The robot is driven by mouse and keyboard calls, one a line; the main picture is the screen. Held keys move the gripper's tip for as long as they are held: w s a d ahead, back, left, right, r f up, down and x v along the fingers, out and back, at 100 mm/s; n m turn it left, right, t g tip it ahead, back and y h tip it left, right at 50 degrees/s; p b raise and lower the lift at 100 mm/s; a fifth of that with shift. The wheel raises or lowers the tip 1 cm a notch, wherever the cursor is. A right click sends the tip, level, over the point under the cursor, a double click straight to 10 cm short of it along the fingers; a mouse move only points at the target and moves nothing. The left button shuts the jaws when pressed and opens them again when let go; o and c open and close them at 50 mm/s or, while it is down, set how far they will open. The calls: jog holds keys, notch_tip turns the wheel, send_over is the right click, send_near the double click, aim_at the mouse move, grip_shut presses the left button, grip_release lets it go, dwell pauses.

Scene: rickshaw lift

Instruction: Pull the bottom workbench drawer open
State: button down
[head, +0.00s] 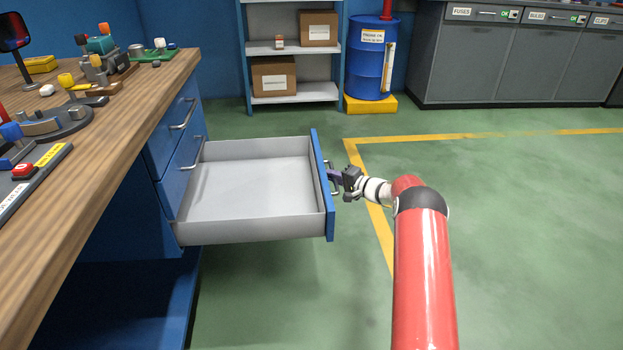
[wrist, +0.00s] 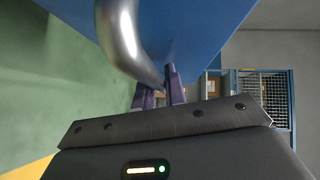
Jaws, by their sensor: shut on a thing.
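The bottom workbench drawer (head: 245,190) stands pulled well out of the blue workbench (head: 165,150) in the head view. Its grey inside is empty, and its blue front panel (head: 322,190) faces right. My gripper (head: 335,178) is at the outer side of that panel, shut on the drawer's metal handle (head: 331,190). In the wrist view the handle (wrist: 125,40) shows large and curves down to the purple fingertips (wrist: 160,90), with the blue panel behind it. Two closed drawers with bar handles (head: 184,114) show above the open one.
Tools and parts lie on the wooden bench top (head: 100,165). A shelf (head: 292,48) with boxes and a blue drum (head: 368,70) on a yellow base stand at the back. Grey cabinets (head: 510,60) stand at the back right. The green floor (head: 520,190) at right is clear.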

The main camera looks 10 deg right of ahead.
jog(key=d, duration=0.5)
jog(key=shift+s+d, duration=0.15)
jog(key=shift+d, duration=0.25)
jog(key=c, duration=1.7)
grip_release()
jog(key=shift+f, duration=0.1)
jog(key=v, duration=0.7)
jog(key=shift+s+d, duration=0.25)
jog(key=shift+d, duration=0.05)
jog(key=shift+r, duration=0.2)
